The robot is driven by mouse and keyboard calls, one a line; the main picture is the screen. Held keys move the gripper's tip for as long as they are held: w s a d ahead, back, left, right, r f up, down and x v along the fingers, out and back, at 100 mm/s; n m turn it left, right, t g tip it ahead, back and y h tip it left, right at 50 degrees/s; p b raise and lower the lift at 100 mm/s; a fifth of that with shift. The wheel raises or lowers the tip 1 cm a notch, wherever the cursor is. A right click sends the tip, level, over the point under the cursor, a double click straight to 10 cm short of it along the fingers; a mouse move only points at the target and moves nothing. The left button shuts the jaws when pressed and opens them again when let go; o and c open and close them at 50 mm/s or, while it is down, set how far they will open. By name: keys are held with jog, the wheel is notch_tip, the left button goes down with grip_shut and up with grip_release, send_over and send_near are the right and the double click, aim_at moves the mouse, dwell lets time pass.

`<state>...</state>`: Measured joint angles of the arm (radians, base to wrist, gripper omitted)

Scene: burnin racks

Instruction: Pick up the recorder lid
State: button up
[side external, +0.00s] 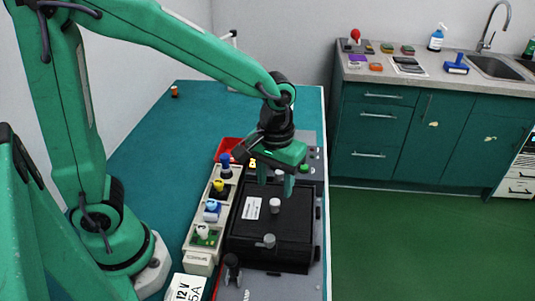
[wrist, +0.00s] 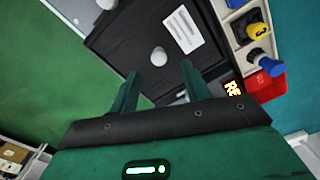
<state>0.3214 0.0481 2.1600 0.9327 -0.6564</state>
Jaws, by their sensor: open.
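The recorder lid (side external: 262,222) is a flat black panel on the dark box, with a white label and two pale knobs. In the wrist view the lid (wrist: 122,42) lies ahead of the fingertips, with its label to the right of one white knob (wrist: 160,57). My gripper (side external: 281,185) hangs over the far end of the box in the side view. In the wrist view my gripper (wrist: 160,73) has its two fingers spread apart, with nothing between them. The knob appears just beyond the fingertips. I cannot tell the exact height of the fingertips above the lid.
A cream rack (side external: 196,256) with several coloured modules runs along the left of the box. A red bin (side external: 228,148) stands behind it, and a white block (side external: 187,289) marked 12 V 5A in front. The teal tabletop (side external: 160,140) farther left is mostly clear.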

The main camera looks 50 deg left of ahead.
aim_at(275, 201)
jog(key=shift+d+f, duration=0.1)
jog(key=shift+f, duration=2.45)
jog(key=shift+c, duration=0.5)
grip_shut()
